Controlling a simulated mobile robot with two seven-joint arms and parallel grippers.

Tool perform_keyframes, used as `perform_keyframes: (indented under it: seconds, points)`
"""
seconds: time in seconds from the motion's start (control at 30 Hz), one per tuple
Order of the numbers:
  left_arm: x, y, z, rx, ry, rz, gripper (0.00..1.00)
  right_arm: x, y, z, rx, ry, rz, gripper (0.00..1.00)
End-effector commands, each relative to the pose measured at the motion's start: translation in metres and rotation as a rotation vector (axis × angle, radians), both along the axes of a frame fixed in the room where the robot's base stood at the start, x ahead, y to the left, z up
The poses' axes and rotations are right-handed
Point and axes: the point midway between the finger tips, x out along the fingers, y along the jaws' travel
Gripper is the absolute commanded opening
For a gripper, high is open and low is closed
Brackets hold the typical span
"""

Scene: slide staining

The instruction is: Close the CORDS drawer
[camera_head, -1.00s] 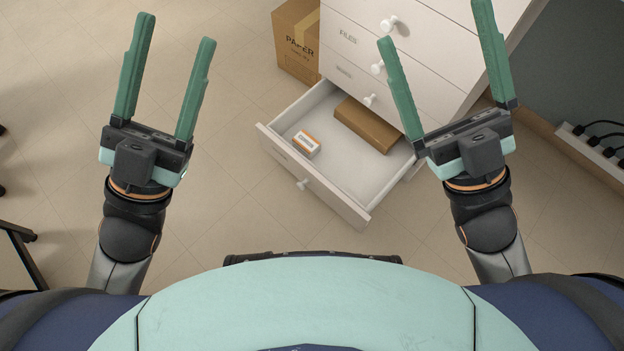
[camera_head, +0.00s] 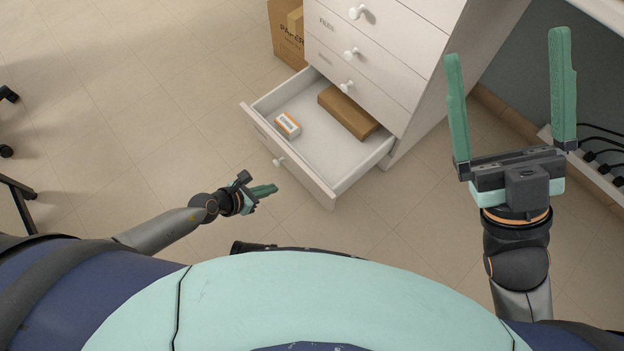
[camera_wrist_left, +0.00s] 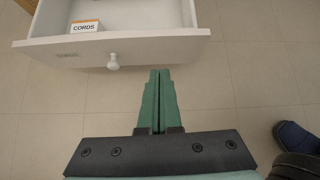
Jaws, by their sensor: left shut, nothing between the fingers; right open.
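The bottom drawer (camera_head: 343,178) of the white cabinet is pulled well out, with a white front and a round knob (camera_head: 279,161). In it lie a small white and orange box (camera_head: 287,124) and a brown box (camera_head: 348,111). In the left wrist view, the small box (camera_wrist_left: 85,26) reads CORDS, and the drawer front (camera_wrist_left: 160,45) and knob (camera_wrist_left: 113,62) show. My left gripper (camera_head: 275,189) is shut and empty, low in front of the drawer front and apart from it; its fingertips (camera_wrist_left: 160,72) point at the front, right of the knob. My right gripper (camera_head: 508,45) is open and empty, right of the cabinet.
The white cabinet (camera_head: 425,80) has shut drawers above the open one. A cardboard box (camera_head: 287,35) stands left of it. A power strip with black plugs (camera_head: 590,165) lies at the right. The tiled floor (camera_head: 130,120) left of the drawer is clear.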

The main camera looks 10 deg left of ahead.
Motion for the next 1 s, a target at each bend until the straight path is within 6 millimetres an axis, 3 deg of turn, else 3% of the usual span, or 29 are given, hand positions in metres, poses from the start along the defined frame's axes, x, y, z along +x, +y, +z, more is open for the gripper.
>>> perform_keyframes:
  seconds: [0.17, 0.7, 1.0]
  points:
    - [0.003, 0.007, -0.016, 0.064, -0.015, -0.035, 0.00, 0.000, 0.000, -0.006, 0.004, 0.001, 0.000, 0.98]
    - [0.058, -0.037, -0.086, 0.056, -0.013, -0.032, 0.00, 0.003, 0.007, -0.075, 0.034, 0.053, 0.057, 0.98]
    - [0.084, -0.057, -0.079, 0.056, -0.012, -0.032, 0.00, 0.003, 0.008, -0.076, 0.020, 0.050, 0.054, 0.98]
